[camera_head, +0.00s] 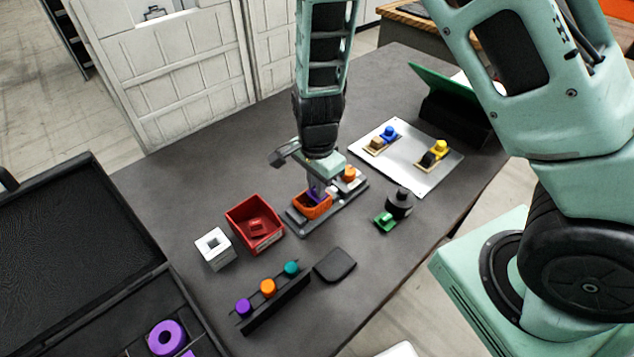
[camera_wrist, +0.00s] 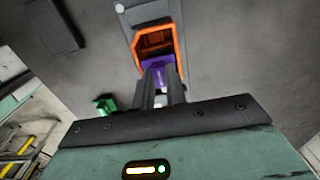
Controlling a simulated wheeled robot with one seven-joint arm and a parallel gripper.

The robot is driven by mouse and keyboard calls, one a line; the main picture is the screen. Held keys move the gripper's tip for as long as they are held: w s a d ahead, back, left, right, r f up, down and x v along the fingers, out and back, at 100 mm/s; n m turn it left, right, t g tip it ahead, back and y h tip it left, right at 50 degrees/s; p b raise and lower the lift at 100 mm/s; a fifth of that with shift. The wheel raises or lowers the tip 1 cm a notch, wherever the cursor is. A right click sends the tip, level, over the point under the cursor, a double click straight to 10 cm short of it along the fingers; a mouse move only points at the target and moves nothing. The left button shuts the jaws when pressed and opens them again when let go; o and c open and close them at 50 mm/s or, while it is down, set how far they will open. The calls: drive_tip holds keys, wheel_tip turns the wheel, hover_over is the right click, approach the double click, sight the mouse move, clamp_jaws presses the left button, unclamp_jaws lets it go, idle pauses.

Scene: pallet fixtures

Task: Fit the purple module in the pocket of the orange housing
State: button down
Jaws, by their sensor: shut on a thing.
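The orange housing (camera_head: 312,208) sits on a grey fixture plate (camera_head: 297,222) near the middle of the table. It also shows in the wrist view (camera_wrist: 153,36) as an open orange frame with a dark pocket. The purple module (camera_wrist: 158,70) is between my fingertips at the near edge of the housing. In the head view the module (camera_head: 316,194) shows as a small purple patch at the housing's far side. My gripper (camera_wrist: 162,88) points down and is shut on the module. My fingers hide part of the module, and I cannot tell how deep it sits.
A red bin (camera_head: 240,226) and a white block (camera_head: 213,262) stand left of the fixture. A dark rack (camera_head: 274,303) with purple, orange and teal knobs stands in front. A green-and-black part (camera_head: 386,221) is to the right, and a light plate (camera_head: 420,177) lies behind it.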

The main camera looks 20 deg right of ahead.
drive_tip(key=shift+f+b, duration=0.8)
drive_tip(key=shift+f, duration=0.4)
idle(0.5)
drive_tip(key=c, duration=1.3)
unclamp_jaws()
drive_tip(key=shift+c, duration=1.4)
drive_tip(key=shift+r, duration=0.1)
drive_tip(key=shift+r+p, duration=3.95)
